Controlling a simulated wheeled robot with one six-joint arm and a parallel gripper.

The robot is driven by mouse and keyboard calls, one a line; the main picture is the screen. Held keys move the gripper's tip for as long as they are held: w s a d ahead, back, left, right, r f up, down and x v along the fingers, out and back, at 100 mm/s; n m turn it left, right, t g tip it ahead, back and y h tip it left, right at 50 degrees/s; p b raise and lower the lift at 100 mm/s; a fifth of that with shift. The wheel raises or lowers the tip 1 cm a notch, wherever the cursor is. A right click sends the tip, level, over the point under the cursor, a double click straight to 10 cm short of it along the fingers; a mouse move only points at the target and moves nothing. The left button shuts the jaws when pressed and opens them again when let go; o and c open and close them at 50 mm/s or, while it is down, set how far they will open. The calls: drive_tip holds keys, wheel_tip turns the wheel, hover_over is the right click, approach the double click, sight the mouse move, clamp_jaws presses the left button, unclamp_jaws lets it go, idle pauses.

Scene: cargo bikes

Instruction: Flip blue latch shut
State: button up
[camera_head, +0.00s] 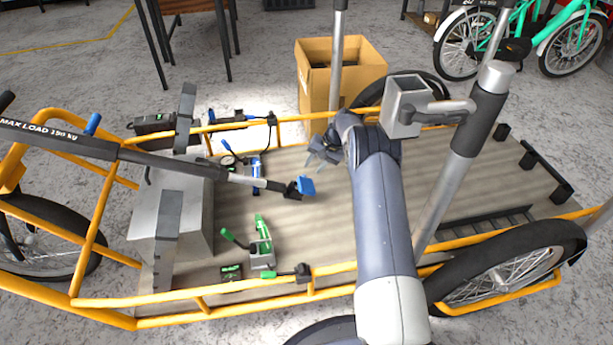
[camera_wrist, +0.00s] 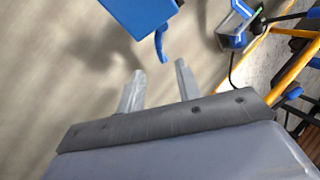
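A latch with blue parts (camera_head: 256,172) stands on the cargo bed, left of my gripper (camera_head: 322,158). A small unit with blue edges, which looks like this latch (camera_wrist: 236,28), shows at the upper right in the wrist view. I cannot tell its lever's exact position. A separate blue block (camera_head: 306,186) at the end of a black-tipped rod sits nearer my gripper; a blue block with a hook-like tab (camera_wrist: 140,12) shows at the top of the wrist view. My gripper (camera_wrist: 160,82) has its fingers apart, with nothing between them, over the bed.
A green latch (camera_head: 262,244) stands at the bed's near side. A grey rod (camera_head: 135,155) crosses above the bed from the left. Yellow frame rails (camera_head: 330,268) edge the bed. A metal post (camera_head: 462,150) stands right of my arm. A cardboard box (camera_head: 318,88) is behind.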

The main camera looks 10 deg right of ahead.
drive_tip(key=b+x, duration=0.1)
drive_tip(key=x, duration=0.5)
drive_tip(key=shift+a+f+b, duration=0.15)
drive_tip(key=shift+f+b, duration=0.1)
drive_tip(key=shift+b, duration=0.15)
clamp_jaws()
